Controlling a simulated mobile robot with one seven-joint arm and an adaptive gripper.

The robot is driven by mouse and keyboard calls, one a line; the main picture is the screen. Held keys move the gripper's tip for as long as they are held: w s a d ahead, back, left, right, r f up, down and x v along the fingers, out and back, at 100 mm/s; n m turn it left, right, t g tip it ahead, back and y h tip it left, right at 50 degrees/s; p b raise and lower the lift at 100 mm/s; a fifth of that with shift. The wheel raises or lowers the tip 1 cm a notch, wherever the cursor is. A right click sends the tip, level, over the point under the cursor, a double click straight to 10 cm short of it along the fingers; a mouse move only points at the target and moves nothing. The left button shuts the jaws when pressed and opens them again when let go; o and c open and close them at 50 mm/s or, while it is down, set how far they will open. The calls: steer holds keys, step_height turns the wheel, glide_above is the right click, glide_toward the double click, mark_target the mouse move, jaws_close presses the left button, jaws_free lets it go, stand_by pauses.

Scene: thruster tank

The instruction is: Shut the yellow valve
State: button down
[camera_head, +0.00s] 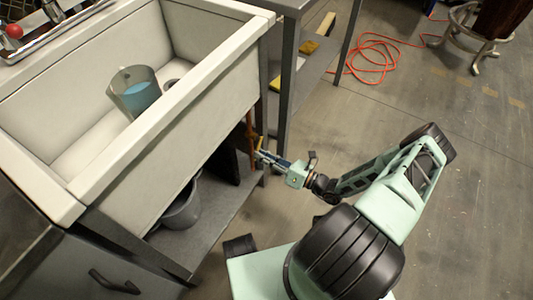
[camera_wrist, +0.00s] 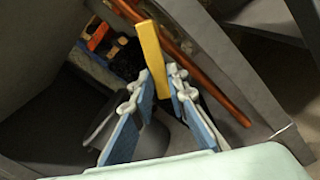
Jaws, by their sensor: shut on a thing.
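The yellow valve shows in the wrist view as a flat yellow handle (camera_wrist: 149,46), its near end between my fingertips. In the head view only a small yellow bit of the valve (camera_head: 258,143) shows, under the sink's right side. My gripper (camera_wrist: 160,82) is shut on the handle, with blue-padded fingers on either side of it. In the head view my gripper (camera_head: 264,157) reaches in beside the sink stand's front right leg. The valve's body and its joint to the pipe are hard to make out.
A copper-coloured pipe (camera_wrist: 205,70) runs close beside the handle. The white sink (camera_head: 225,75) stands above, holding a jug of blue liquid (camera_head: 134,92). A grey bucket (camera_head: 183,208) sits on the lower shelf (camera_head: 215,225). A grey table (camera_head: 305,75) stands just behind; an orange cable (camera_head: 375,62) lies on the floor.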

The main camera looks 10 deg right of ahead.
steer(key=shift+s+a+r+m+p, duration=0.1)
steer(key=shift+s+a+r+m, duration=0.45)
steer(key=shift+m, duration=1.4)
steer(key=shift+s+a+r+m+p, duration=0.15)
steer(key=shift+r+m, duration=0.8)
steer(key=shift+m, duration=0.95)
steer(key=shift+s+a+r+m+p, duration=0.2)
steer(key=shift+r+m, duration=0.55)
steer(key=shift+m, duration=1.2)
steer(key=c, duration=1.9)
jaws_free()
steer(key=shift+r, duration=0.1)
steer(key=shift+r, duration=0.1)
step_height(320, 180, up, 10)
steer(key=shift+f, duration=0.1)
